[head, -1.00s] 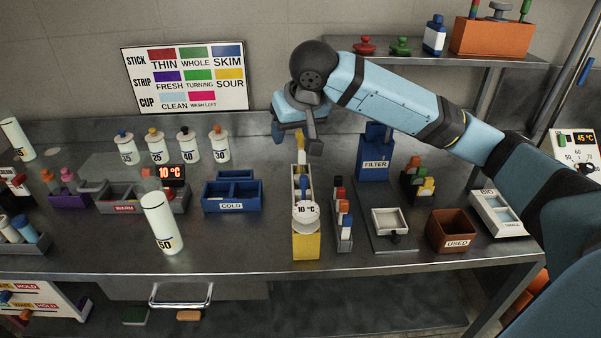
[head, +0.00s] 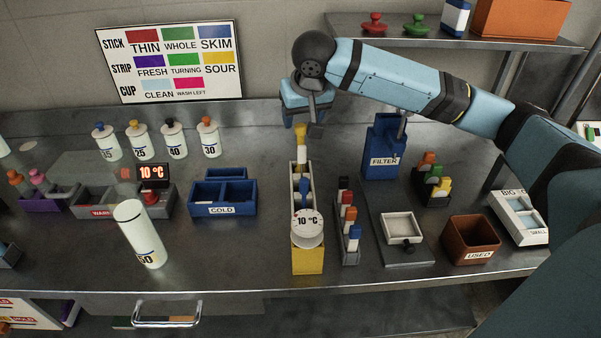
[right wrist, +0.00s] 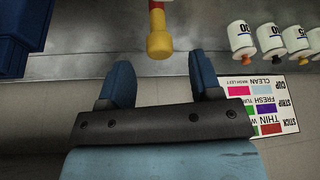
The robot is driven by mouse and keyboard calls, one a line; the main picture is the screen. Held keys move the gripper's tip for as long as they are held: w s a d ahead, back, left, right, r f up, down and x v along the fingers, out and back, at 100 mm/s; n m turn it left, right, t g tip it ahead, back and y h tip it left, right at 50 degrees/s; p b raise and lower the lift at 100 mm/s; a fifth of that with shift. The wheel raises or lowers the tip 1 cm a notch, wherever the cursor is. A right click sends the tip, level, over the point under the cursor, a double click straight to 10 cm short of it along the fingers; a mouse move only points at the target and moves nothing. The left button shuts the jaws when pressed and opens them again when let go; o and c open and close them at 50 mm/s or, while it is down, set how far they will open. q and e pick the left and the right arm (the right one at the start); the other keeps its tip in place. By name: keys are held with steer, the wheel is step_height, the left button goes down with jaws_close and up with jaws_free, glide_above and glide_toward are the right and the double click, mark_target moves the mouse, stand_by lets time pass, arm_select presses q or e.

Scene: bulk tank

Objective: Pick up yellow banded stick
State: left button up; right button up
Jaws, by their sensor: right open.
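A stick with a yellow top (head: 300,133) stands upright at the back end of a narrow rack (head: 295,188) in the head view. In the right wrist view, its rounded yellow end (right wrist: 158,43) shows, with a small red part at the top edge. I cannot make out its banding clearly. My right gripper (head: 303,122) is close to the stick's top in the head view. In the right wrist view, my right gripper (right wrist: 160,68) is open and empty, with the yellow end just beyond and between its fingertips, apart from them. My left gripper is not in view.
A yellow block with a round 10 °C gauge (head: 307,228) is at the rack's front. Right of it are a marker holder (head: 349,245), blue FILTER box (head: 383,150) and brown USED bin (head: 470,240). A blue COLD tray (head: 222,197) and white bottle (head: 138,233) are left.

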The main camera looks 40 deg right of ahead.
mark_target(301, 125)
steer(key=shift+b+x, duration=0.45)
steer(key=shift+x, duration=2.3)
steer(key=shift+s+a+f, duration=0.1)
steer(key=shift+s, duration=0.1)
steer(key=shift+c, duration=0.2)
jaws_close()
